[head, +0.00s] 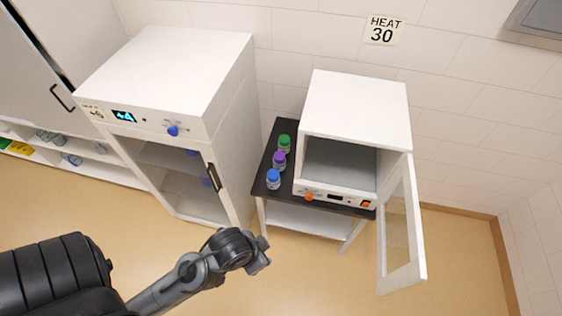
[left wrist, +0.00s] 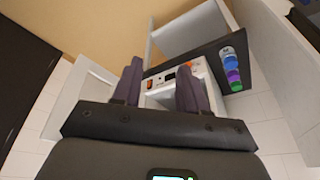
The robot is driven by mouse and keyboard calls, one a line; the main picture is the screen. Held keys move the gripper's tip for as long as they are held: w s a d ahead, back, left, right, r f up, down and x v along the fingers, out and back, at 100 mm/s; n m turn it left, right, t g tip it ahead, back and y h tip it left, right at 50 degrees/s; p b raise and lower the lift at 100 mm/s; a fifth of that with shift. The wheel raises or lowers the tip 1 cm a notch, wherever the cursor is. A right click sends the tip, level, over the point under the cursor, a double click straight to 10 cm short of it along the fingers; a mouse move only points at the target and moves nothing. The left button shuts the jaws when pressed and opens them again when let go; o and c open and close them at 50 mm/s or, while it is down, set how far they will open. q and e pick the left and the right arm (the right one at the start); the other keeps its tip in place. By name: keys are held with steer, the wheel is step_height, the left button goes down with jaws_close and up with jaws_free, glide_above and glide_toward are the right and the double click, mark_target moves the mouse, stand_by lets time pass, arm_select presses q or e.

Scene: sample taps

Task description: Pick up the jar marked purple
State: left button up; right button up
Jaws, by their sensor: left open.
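The jar with the purple lid (head: 280,160) stands upright on a black-topped table (head: 262,180), between a green-lidded jar (head: 284,143) and a blue-lidded jar (head: 273,179). The purple one also shows small in the left wrist view (left wrist: 233,76). My left gripper (head: 258,256) is in front of the table, below and apart from the jars in the head view. Its two fingers stand apart and empty in the left wrist view (left wrist: 160,68). My right gripper is in neither view.
A white oven (head: 355,105) stands on the table just right of the jars, its glass door (head: 402,230) swung open toward the front. A tall white cabinet (head: 175,75) stands left of the table. A "HEAT 30" sign (head: 384,30) is on the wall. The floor in front is clear.

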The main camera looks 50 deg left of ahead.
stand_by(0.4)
arm_select(q)
steer(key=o, duration=1)
steer(key=shift+d, duration=0.1)
